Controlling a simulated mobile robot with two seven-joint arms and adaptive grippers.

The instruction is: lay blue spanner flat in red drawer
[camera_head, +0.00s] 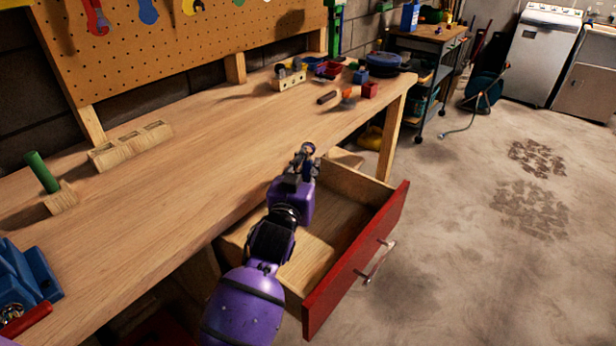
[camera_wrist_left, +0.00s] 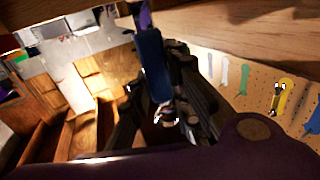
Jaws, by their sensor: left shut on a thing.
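My left gripper (camera_head: 304,160) reaches in from the bottom of the head view and is shut on the blue spanner (camera_wrist_left: 152,65). In the left wrist view the spanner stands lengthwise between the two fingers. In the head view only a small dark blue part of it (camera_head: 309,148) shows at the fingertips. The red drawer (camera_head: 355,262) is pulled out below the workbench. Its bare wooden floor shows, partly hidden by my arm. The gripper appears above the drawer's far part, close to the bench edge. My right gripper is out of view.
The wooden workbench (camera_head: 200,170) runs along the left, its front edge beside my arm. A pegboard (camera_head: 180,45) rises behind. The floor at right is open.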

